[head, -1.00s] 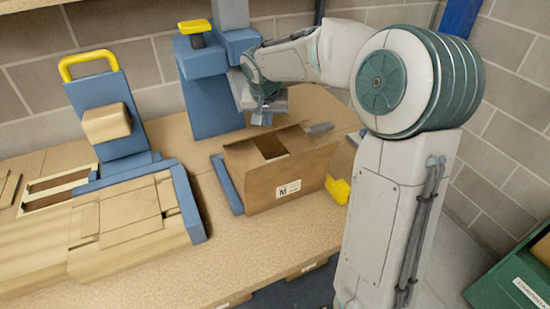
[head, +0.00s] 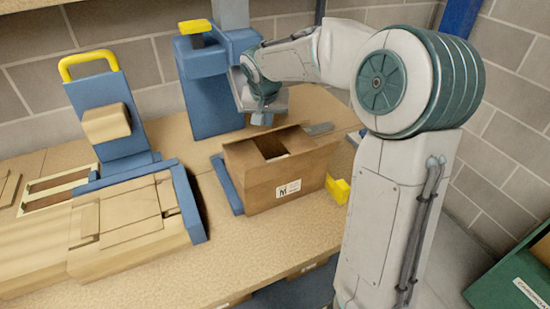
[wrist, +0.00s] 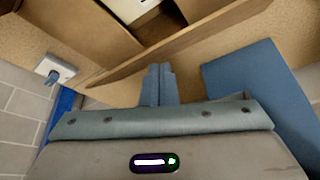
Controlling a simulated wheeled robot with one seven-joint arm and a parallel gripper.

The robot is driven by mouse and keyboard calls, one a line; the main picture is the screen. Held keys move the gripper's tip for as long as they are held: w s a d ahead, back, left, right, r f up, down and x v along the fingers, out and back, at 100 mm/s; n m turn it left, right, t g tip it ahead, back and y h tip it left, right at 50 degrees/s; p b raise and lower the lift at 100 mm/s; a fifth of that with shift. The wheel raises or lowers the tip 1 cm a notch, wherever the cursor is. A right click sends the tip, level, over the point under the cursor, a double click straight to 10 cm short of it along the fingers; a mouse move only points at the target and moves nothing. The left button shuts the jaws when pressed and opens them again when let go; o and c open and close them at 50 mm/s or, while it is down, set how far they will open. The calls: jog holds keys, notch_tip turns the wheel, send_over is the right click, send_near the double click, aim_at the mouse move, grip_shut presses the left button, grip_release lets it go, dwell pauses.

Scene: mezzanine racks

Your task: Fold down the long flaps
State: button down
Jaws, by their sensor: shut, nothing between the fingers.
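The open cardboard box (head: 258,187) stands upright on the bench, with a white label on its near face. A dark gap shows in its top between brown flaps inside. In the wrist view a long flap (wrist: 190,46) runs diagonally across, just beyond the fingertips, with the box's opening behind it. My gripper (wrist: 158,70) is shut and empty beside that flap; I cannot tell whether it touches. In the head view my gripper (head: 262,118) is at the far side of the box, its fingertips partly hidden.
A blue stand (head: 208,100) rises behind the box and a blue strip (head: 227,185) lies along its left side. A yellow piece (head: 338,188) is at its right. Flat cartons and a blue frame with a yellow handle (head: 88,62) fill the left. Bare bench lies in front.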

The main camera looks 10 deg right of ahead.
jog(key=shift+f+b, duration=1)
jog(key=shift+f, duration=0.05)
jog(key=shift+r, duration=0.1)
notch_tip(320, 180, up, 6)
jog(key=p, duration=0.4)
